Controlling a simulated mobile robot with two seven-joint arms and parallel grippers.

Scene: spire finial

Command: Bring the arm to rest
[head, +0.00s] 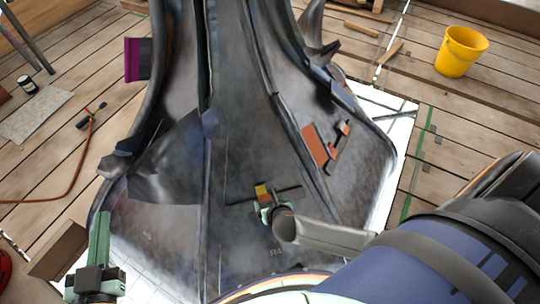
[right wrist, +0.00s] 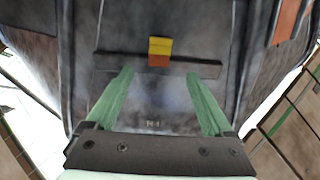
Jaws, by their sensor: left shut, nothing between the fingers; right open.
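The spire finial (head: 240,130) is a large dark grey, weathered metal piece with a flared base and raised ribs, filling the middle of the head view. My right gripper (head: 265,203) is over the lower face of the flare. In the right wrist view its two green fingers (right wrist: 160,88) are spread apart with nothing between them. Just beyond their tips is a dark bar (right wrist: 110,62) with a yellow and orange block (right wrist: 160,50) at its middle. I cannot tell whether the fingers touch the metal. My left gripper (head: 104,214) is shut and empty at the lower left, beside the flare's edge.
An orange-brown patch (head: 318,147) is on the right side of the flare. A purple-edged piece (head: 134,60) is at its upper left. A yellow bucket (head: 461,52), a small jar (head: 27,84) and a red hose (head: 78,165) are on the plank floor. A cardboard box (head: 58,250) is near my left gripper.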

